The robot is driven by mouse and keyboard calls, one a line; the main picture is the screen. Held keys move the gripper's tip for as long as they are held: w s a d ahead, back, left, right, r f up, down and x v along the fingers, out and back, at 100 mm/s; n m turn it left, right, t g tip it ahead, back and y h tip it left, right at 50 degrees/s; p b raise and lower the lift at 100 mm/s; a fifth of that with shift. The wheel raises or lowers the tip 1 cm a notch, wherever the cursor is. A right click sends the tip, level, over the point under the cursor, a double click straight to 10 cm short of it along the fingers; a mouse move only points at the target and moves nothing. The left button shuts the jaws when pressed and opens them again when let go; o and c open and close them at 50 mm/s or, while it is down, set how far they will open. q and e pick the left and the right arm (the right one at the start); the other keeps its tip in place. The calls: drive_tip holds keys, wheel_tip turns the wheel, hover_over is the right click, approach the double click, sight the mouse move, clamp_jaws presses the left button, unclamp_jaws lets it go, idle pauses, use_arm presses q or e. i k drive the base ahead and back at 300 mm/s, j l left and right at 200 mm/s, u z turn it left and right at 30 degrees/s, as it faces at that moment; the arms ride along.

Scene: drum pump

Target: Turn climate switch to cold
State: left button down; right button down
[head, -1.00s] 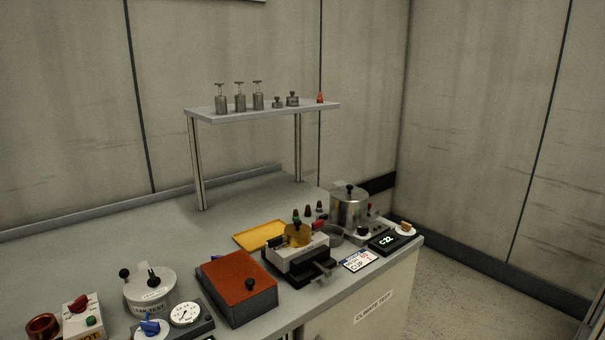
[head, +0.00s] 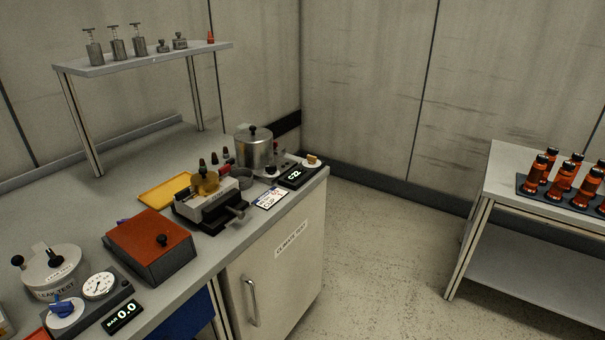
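A black display box (head: 294,176) reading C 22 sits at the right front corner of the bench in the head view. Beside it, at the corner, is a white round dial with a small yellow-orange knob (head: 313,160), which appears to be the climate switch. Its markings are too small to read. The cabinet door (head: 277,275) below carries a label reading CLIMATE TEST and has a vertical handle (head: 251,303). The door appears shut. Neither of my grippers is in view.
Left of the display stand a metal pot (head: 254,152), a black-and-silver fixture (head: 210,203), a red-brown box (head: 150,246) and a leak test unit (head: 51,267). A raised shelf (head: 145,60) stands behind. A second table (head: 500,170) with amber bottles stands right, across open floor.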

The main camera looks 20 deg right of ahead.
sight(311, 160)
drive_tip(key=i+l+u, duration=0.1)
drive_tip(key=i+l, duration=0.25)
drive_tip(key=i, duration=0.2)
drive_tip(key=i+l+u, duration=0.1)
drive_tip(key=i+l, duration=0.35)
drive_tip(key=i, duration=0.1)
